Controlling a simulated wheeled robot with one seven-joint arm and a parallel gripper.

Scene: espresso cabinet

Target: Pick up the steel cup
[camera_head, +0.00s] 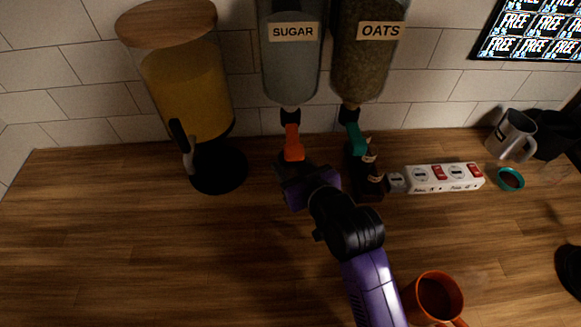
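A grey steel-looking cup (508,131) with a handle stands at the back right of the wooden counter, close to the tiled wall. My gripper (287,172) is at the end of the purple and black arm, below the orange outlet of the sugar dispenser, far to the left of the cup. The fingers are dark and small in the view, partly hidden by the wrist. I cannot tell whether they are open or hold anything.
A power strip (444,178), dark bottles (367,180) and a small teal bowl (511,179) lie between my gripper and the cup. The sugar dispenser (291,66), oats dispenser (364,60) and juice dispenser (186,85) stand behind. An orange mug (418,296) is front right. The counter's left is clear.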

